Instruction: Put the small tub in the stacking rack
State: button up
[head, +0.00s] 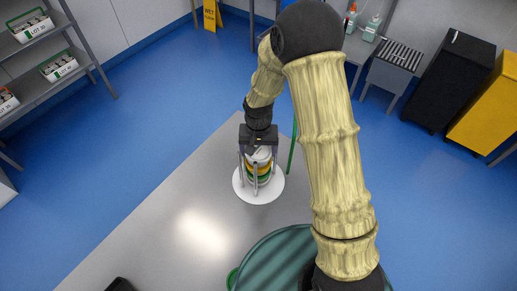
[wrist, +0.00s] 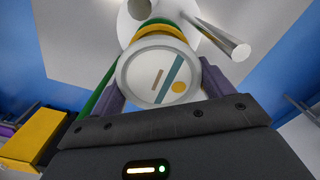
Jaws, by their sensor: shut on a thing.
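The small tub has a white round lid (wrist: 160,76) marked with a teal stripe, a brown bar and a yellow dot. My gripper (wrist: 161,88) is shut on it, with one finger on each side. The stacking rack (head: 243,188) has a white round base and upright metal posts, and stands on the grey table. One post (wrist: 225,38) shows beside the tub in the wrist view. The tub is above the base, among the posts, with yellow and green bands below its lid. I cannot tell whether these bands are separate tubs, or whether the held tub rests on anything.
The grey table (head: 150,222) has bare room left of the rack. A green round-rimmed thing (head: 262,250) is at the near edge, partly behind my arm. A shelf with labelled carriers (head: 59,66) stands at left. Black and yellow cabinets (head: 450,82) stand at right.

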aim_at(259, 149)
jog(key=shift+f, duration=0.45)
jog(key=shift+f, duration=0.1)
jog(key=o, duration=1.1)
jog(key=shift+c, duration=0.2)
notch_tip(259, 149, up, 12)
jog(key=b, duration=0.2)
jog(key=shift+b, duration=0.35)
